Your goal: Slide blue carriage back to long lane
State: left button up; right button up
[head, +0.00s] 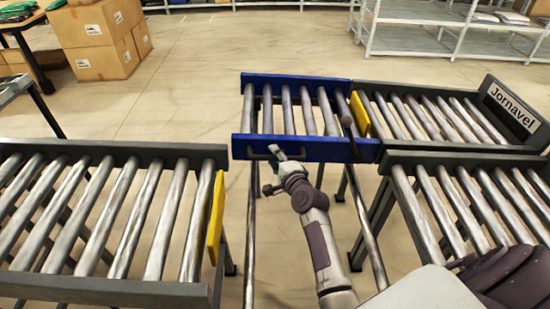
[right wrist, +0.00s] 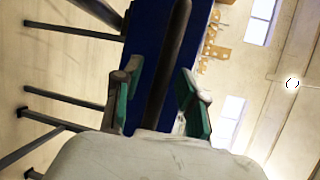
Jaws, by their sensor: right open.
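The blue carriage (head: 313,149), a short roller section with blue side rails, stands at the far middle, its right end at the far right lane. A dark handle bar (head: 256,155) runs along its near rail. My right gripper (head: 276,168) is at this handle, open. In the right wrist view its green-padded fingers (right wrist: 158,103) stand on either side of the dark bar (right wrist: 167,75), with gaps visible; the blue rail (right wrist: 146,45) is behind. The long roller lane at the left (head: 110,150) lies nearer than the carriage. My left gripper is not in view.
Yellow stops stand at the left lane's end (head: 215,218) and between carriage and far right lane (head: 360,114). That lane (head: 430,92) bears a "Jornavel" sign (head: 512,107). Another roller lane (head: 470,156) is at near right.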

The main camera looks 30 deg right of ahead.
grip_shut()
jog(key=shift+s, duration=0.1)
dwell(0.4)
